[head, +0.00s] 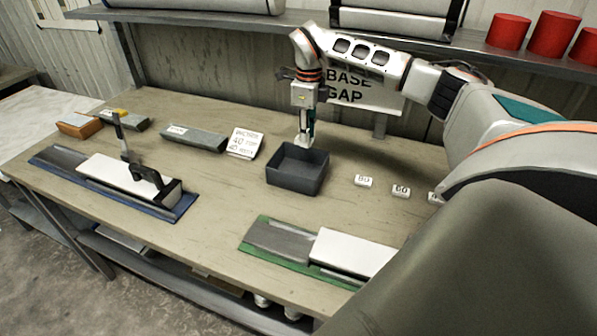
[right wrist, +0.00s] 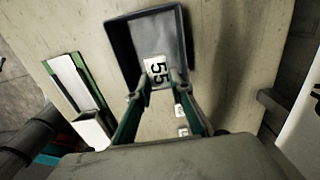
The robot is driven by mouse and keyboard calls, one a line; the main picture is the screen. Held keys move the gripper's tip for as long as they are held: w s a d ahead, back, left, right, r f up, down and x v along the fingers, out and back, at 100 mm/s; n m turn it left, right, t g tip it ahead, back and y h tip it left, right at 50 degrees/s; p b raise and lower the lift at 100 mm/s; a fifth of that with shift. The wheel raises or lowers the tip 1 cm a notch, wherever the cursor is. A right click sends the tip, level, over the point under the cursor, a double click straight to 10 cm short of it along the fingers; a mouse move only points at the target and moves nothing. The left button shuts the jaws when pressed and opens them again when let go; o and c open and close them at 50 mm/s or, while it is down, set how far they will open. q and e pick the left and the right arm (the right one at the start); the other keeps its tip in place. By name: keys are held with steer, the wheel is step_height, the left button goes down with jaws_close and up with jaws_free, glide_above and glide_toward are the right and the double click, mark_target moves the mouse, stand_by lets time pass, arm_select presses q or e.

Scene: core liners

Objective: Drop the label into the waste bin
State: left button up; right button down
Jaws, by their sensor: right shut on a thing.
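The waste bin is an open dark grey box (head: 297,182) on the table, below the shelf. My right gripper (head: 304,138) points down at the bin's back edge and is shut on a small white label. In the right wrist view the label (right wrist: 157,72) reads 55 and sits between the fingertips (right wrist: 157,84), with the bin (right wrist: 122,48) behind it. The label appears to be above the bin's opening; its exact height is hard to tell. My left gripper is not in view.
Several more white labels (head: 363,181) lie right of the bin. A sign card (head: 243,142) and grey blocks (head: 194,138) stand to its left. A green-based tray (head: 272,243) lies in front, a blue-based one (head: 54,163) at left. A shelf (head: 220,17) runs behind.

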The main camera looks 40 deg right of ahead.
steer(key=c, duration=1.7)
jaws_free()
step_height(320, 180, up, 12)
